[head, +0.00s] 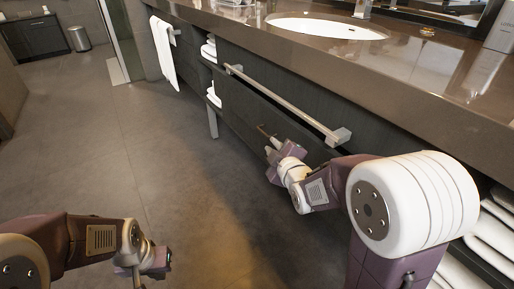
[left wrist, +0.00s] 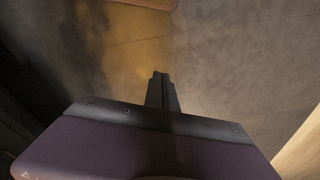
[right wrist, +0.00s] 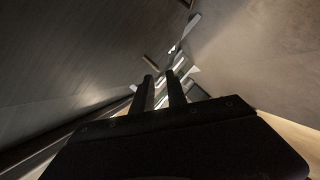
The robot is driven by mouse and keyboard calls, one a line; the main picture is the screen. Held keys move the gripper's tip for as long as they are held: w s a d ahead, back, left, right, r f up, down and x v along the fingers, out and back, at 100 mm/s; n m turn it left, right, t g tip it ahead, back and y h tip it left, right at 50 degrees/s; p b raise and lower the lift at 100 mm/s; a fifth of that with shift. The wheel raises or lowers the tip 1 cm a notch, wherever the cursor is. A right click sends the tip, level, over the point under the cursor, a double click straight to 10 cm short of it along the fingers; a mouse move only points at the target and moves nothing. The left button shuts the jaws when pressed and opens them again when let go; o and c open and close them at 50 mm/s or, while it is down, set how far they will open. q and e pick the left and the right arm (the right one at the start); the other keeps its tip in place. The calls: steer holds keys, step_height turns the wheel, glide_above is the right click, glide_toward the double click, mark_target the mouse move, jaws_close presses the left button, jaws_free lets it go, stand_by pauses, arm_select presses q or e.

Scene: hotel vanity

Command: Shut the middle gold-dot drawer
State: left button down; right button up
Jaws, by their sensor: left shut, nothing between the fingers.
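The dark vanity front (head: 275,78) carries a long metal bar handle (head: 285,103) on a drawer. A dark line runs behind the bar; I cannot tell how far the drawer stands out. No gold dot is clear to me. My right gripper (head: 266,140) is below and in front of the bar, apart from it, near the lower dark front. In the right wrist view its two fingers (right wrist: 162,90) are apart with nothing between them. My left gripper (head: 153,271) is low over the floor at the lower left, away from the vanity. In the left wrist view its fingers (left wrist: 160,92) are together and empty.
The brown countertop (head: 400,85) with a white sink (head: 325,26) overhangs the front. Folded towels (head: 490,235) lie on a shelf at the lower right. A white towel (head: 163,52) hangs further back. The tiled floor (head: 130,150) is open to the left.

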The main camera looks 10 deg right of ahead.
mark_target(264, 134)
steer(key=x, duration=0.6)
steer(key=r+x, duration=0.1)
steer(key=x, duration=0.2)
steer(key=shift+w+f, duration=0.15)
steer(key=shift+w, duration=0.25)
steer(key=shift+a, duration=0.1)
jaws_close()
steer(key=shift+s+f, duration=0.1)
steer(key=shift+f, duration=0.05)
stand_by(0.7)
